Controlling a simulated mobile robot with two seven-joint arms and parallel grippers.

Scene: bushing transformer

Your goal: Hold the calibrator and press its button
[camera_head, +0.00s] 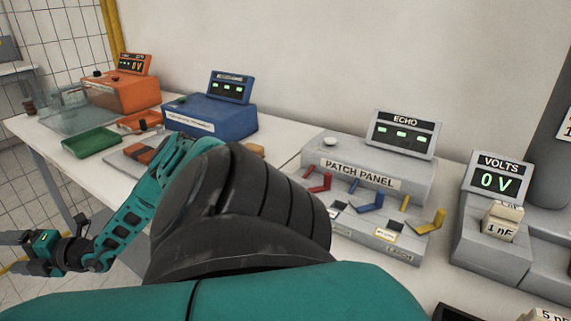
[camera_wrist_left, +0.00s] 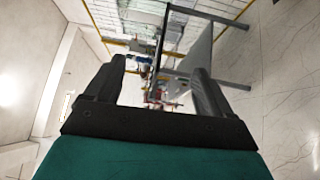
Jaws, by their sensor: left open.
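I cannot make out a thing that is clearly the calibrator, or its button, in either view. My left gripper (camera_head: 14,252) is at the far left of the head view, out past the table's left side and apart from everything on it. In the left wrist view the left gripper (camera_wrist_left: 158,70) has its two fingers wide apart, with nothing held between them. My right gripper is in neither view. My own arm hides part of the table's middle.
The white table (camera_head: 48,128) carries an orange device (camera_head: 125,95), a blue device (camera_head: 215,118), a green tray (camera_head: 92,142), a grey patch panel (camera_head: 375,165) with coloured levers, and a VOLTS meter (camera_head: 495,182) reading 0 V. Open floor (camera_wrist_left: 285,100) lies beside the table.

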